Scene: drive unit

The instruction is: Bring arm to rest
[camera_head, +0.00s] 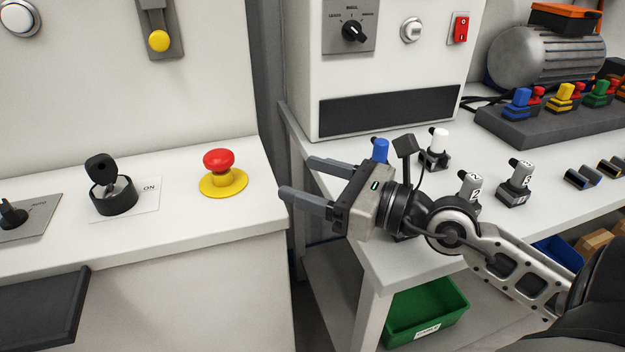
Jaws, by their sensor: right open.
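My right gripper (297,177) is open and empty. It points left from the end of my right arm, which comes in from the lower right. Its fingers hang over the gap between the left cabinet and the white bench, to the right of a red mushroom button (219,160) on a yellow base, and apart from it. A blue-capped part (380,150) stands behind the gripper and is partly hidden by it. My left gripper is not in the view.
The white bench (345,253) holds a white-capped part (438,147), grey numbered parts (516,183), a dark block of coloured connectors (540,128) and a motor (540,52). A key switch (110,190) sits on the left cabinet. A green bin (425,312) is below the bench.

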